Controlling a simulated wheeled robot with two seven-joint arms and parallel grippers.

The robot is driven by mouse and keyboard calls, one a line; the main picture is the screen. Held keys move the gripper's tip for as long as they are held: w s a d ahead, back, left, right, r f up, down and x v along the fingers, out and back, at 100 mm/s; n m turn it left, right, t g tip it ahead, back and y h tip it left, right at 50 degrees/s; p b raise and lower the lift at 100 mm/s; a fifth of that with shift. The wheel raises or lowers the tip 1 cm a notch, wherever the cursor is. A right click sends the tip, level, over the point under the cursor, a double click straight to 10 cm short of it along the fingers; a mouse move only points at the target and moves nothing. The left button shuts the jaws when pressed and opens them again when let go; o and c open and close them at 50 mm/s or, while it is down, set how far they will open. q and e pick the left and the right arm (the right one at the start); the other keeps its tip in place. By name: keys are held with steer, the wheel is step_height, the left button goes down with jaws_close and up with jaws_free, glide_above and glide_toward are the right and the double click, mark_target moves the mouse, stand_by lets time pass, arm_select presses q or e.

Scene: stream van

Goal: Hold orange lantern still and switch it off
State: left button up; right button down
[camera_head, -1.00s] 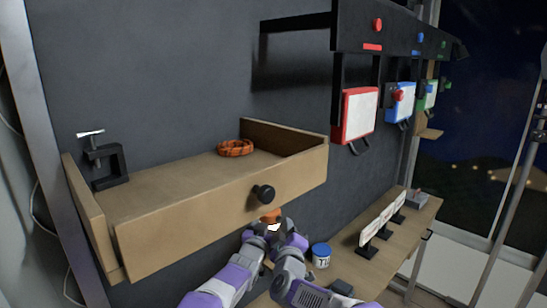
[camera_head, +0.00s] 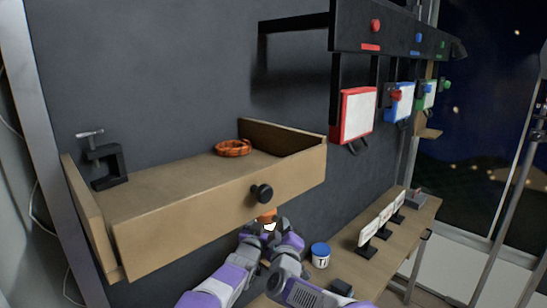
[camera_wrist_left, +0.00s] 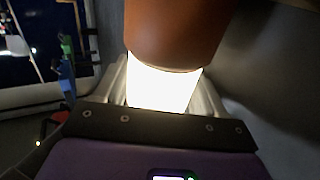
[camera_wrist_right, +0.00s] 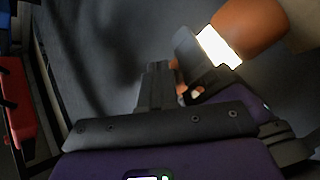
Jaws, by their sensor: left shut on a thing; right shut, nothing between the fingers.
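The orange lantern (camera_head: 266,214) stands below the drawer front in the head view, mostly hidden by my grippers. Its white band (camera_wrist_left: 160,88) glows brightly under the orange top (camera_wrist_left: 176,32) in the left wrist view. My left gripper (camera_head: 262,232) is shut on the lantern around its glowing part. My right gripper (camera_wrist_right: 168,75) is shut and empty beside the lantern. In the right wrist view the lit lantern (camera_wrist_right: 246,35) is at upper right, with my left gripper's fingers next to it. The lantern's lower part and any switch are hard to make out.
An open wooden drawer (camera_head: 200,222) with a black knob (camera_head: 262,193) juts out just above my grippers. It holds an orange coiled strap (camera_head: 233,148) and a black clamp (camera_head: 104,165). A blue-lidded tin (camera_head: 320,256) and small card stands (camera_head: 368,246) are on the bench to the right.

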steer(key=shift+w+d, duration=0.25)
steer(key=shift+d, duration=0.4)
steer(key=shift+s+d+r, duration=0.1)
steer(key=shift+s+d, duration=0.2)
steer(key=shift+d, duration=0.4)
steer(key=shift+h, duration=0.3)
steer(key=shift+s+d, duration=0.9)
steer(key=shift+s, duration=0.25)
steer(key=shift+s+d, duration=0.9)
steer(key=shift+s, duration=0.2)
steer(key=s+d, duration=0.2)
steer(key=s, duration=0.1)
steer(key=shift+s+d, duration=0.15)
